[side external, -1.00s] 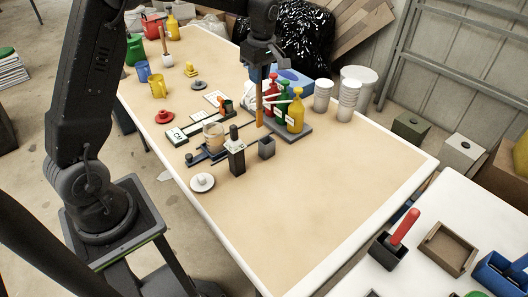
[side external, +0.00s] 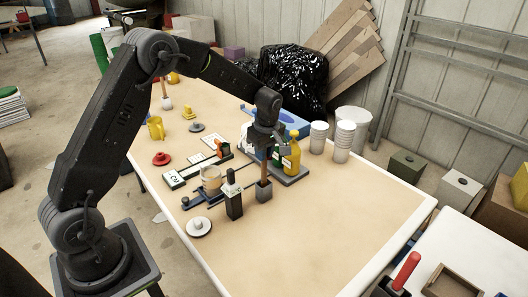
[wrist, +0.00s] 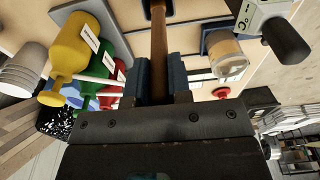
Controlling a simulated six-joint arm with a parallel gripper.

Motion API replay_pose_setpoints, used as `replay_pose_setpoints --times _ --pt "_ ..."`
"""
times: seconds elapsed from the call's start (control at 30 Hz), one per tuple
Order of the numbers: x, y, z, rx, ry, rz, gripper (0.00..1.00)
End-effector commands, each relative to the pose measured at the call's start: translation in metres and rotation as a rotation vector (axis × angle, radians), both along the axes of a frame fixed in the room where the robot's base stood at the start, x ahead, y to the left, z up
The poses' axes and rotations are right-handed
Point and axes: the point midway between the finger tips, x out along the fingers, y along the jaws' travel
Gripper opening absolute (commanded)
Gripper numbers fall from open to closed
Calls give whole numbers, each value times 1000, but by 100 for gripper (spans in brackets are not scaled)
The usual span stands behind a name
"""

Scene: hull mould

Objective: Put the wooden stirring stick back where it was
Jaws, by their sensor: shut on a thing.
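The wooden stirring stick (side external: 264,168) is upright under my gripper (side external: 265,147). My gripper is shut on its upper part. In the wrist view the brown stick (wrist: 159,45) runs between the two blue-grey fingers (wrist: 161,78). The stick's lower end meets the small grey square holder (side external: 264,191) and appears to be inside its mouth; the tip is hidden. The holder also shows at the top of the wrist view (wrist: 147,9), around the stick's far end.
Yellow (side external: 291,158), green and red bottles stand on a grey tray (side external: 292,178) close behind the gripper. A black block-like stand (side external: 234,202) and a cup of tan liquid (side external: 211,182) are left of the holder. White cup stacks (side external: 343,140) stand right. The front right tabletop is clear.

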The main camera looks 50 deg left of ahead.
Motion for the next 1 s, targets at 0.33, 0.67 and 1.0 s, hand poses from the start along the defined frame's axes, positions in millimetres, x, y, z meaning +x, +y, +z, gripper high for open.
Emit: replay_pose_setpoints --times 0.33,0.67,1.0 --pt "0 0 -3 0 1 0 24" --pt "0 0 -3 0 1 0 44" --pt "1 -2 22 1 -4 0 44"
